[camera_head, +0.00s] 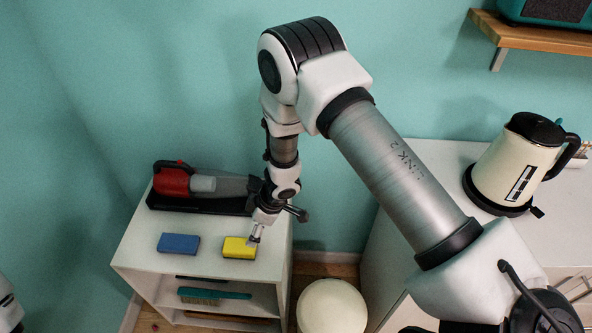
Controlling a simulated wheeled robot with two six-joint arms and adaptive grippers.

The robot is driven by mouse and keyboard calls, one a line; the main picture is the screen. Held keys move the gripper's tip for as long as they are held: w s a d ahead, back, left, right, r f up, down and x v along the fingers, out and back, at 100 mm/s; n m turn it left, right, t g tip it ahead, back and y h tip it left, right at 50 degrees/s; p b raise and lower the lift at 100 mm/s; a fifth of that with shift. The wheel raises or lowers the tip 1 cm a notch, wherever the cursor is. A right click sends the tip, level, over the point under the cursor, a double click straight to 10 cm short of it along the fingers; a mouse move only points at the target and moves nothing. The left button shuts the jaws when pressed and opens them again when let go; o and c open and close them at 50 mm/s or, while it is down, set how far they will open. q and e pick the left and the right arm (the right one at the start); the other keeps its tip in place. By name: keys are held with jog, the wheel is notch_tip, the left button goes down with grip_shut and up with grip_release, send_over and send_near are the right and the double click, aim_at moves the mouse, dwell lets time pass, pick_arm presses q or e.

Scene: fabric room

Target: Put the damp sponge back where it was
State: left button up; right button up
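A yellow sponge (238,248) with a darker edge lies at the front right of the white shelf unit's top (205,268). A blue sponge (178,244) lies to its left, apart from it. I cannot tell which of the two is damp. My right gripper (254,236) points down at the right end of the yellow sponge, its fingertips overlapping that end in the picture. The fingers are small and partly merged, so I cannot tell whether they grip it. My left gripper is out of view; only a bit of white arm shows at the left edge.
A red and grey handheld vacuum (190,184) lies in a black tray behind the sponges. A brush (214,294) lies on a shelf below. A kettle (518,165) stands on the right cabinet (440,160). A round cream object (332,306) stands between the furniture.

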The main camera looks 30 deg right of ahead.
jog(key=s+d+f+m+g+h, duration=0.1)
jog(key=s+d+f+m, duration=0.1)
jog(key=s, duration=0.7)
jog(key=s+d+f+m+h, duration=0.1)
jog(key=s+d+m, duration=0.3)
jog(key=s, duration=0.5)
jog(key=s+d+f+m+g+h, duration=0.1)
jog(key=s+d+f+m, duration=0.1)
jog(key=s+m, duration=0.3)
jog(key=s+d, duration=0.1)
jog(key=s, duration=0.3)
jog(key=shift+s+f+m+g+h, duration=0.3)
jog(key=shift+s+h, duration=0.1)
